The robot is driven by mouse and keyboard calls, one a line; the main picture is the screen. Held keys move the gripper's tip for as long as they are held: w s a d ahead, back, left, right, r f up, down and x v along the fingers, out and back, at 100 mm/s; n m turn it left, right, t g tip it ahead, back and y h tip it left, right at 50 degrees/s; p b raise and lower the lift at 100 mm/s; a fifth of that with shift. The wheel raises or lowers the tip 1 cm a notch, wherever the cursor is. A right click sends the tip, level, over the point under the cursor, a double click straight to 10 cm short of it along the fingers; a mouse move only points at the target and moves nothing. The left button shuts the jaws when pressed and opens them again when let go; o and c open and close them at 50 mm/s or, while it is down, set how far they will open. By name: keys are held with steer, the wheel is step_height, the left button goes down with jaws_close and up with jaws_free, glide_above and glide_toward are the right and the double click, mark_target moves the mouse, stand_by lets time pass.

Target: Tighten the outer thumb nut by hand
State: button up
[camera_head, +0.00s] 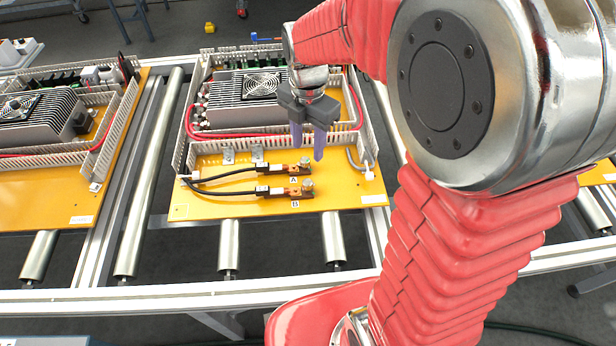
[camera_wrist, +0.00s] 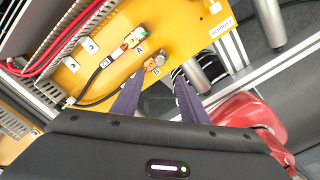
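Two thumb nuts sit on copper cable terminals near the front of the yellow panel (camera_head: 230,207). The nut at label B (camera_head: 308,185) is nearest the panel's front edge, so it appears to be the outer one; it also shows in the wrist view (camera_wrist: 159,60). The nut at label A (camera_head: 305,162) sits just behind it and shows in the wrist view too (camera_wrist: 139,32). My gripper (camera_head: 308,142) points down above the terminals, with its two purple fingers apart and nothing between them. In the wrist view the fingertips (camera_wrist: 160,78) appear on either side of nut B's line, not visibly touching it.
Black cables (camera_head: 225,190) run left from the terminals. A slotted wiring duct (camera_head: 215,150) stands behind them, with a finned fan unit (camera_head: 250,90) and red cable beyond. A bent grey cable end (camera_head: 358,162) lies to the right. The panel rests on a roller conveyor (camera_head: 229,245).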

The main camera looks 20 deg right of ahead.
mark_target(308, 181)
step_height(308, 181, down, 14)
steer(key=shift+r, duration=0.1)
stand_by(0.7)
jaws_close()
stand_by(0.4)
